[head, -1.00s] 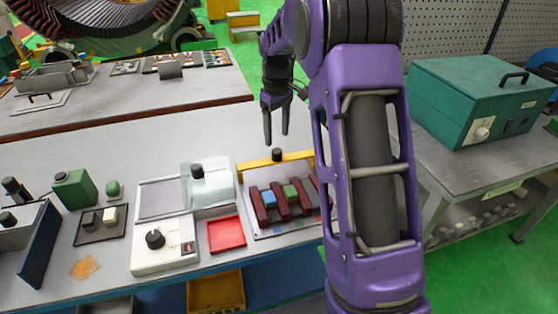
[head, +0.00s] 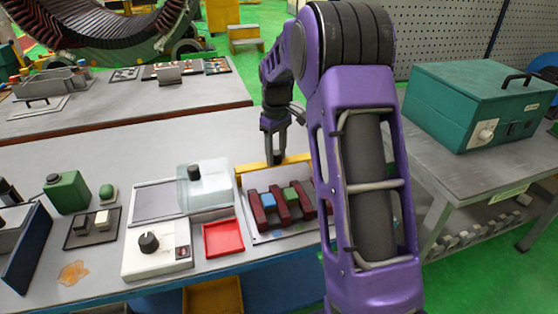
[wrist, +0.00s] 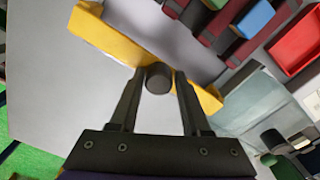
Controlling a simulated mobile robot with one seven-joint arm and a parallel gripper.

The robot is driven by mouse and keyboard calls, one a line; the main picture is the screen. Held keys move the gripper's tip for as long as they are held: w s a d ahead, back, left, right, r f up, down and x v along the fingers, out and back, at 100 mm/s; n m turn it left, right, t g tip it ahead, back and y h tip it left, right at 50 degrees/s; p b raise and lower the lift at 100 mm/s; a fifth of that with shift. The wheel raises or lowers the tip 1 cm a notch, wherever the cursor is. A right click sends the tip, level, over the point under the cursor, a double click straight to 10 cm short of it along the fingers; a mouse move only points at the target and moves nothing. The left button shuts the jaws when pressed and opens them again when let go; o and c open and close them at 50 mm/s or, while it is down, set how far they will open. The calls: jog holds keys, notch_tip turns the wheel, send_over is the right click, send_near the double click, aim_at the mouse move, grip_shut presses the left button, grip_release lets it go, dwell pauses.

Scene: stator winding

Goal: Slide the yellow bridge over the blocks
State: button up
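The yellow bridge (head: 258,165) lies along the back edge of a fixture plate (head: 262,239), behind the blocks. It has a black round knob (wrist: 158,78) near its middle. My gripper (head: 273,160) is down at the bridge, one finger on each side of the knob. In the wrist view my gripper (wrist: 159,72) shows narrow gaps beside the knob, so the fingers look open around it. A blue block (head: 268,199) and a green block (head: 290,194) sit between dark red bars (head: 257,209). My arm hides the plate's right end.
A red tray (head: 223,238) and a white box with a black knob (head: 157,250) stand left of the fixture. A clear cover with a black knob (head: 205,187) is behind them. The table behind the bridge is clear.

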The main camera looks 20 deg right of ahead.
aim_at(291, 193)
jog(key=shift+f, duration=0.2)
jog(key=c, duration=0.4)
jog(key=shift+s+d+f+b, duration=0.1)
jog(key=shift+s+b, duration=0.35)
jog(key=shift+s, duration=0.85)
jog(key=shift+s+f+b, duration=0.1)
jog(key=shift+s+b, duration=0.3)
jog(key=shift+s, duration=0.85)
jog(key=shift+s+r+b, duration=0.1)
jog(key=shift+s+b, duration=0.65)
jog(key=shift+s, duration=2.75)
jog(key=o, duration=0.9)
jog(key=shift+o, duration=0.2)
notch_tip(291, 193, up, 6)
jog(key=p, duration=0.5)
jog(key=shift+w+r, duration=0.1)
jog(key=shift+r, duration=0.15)
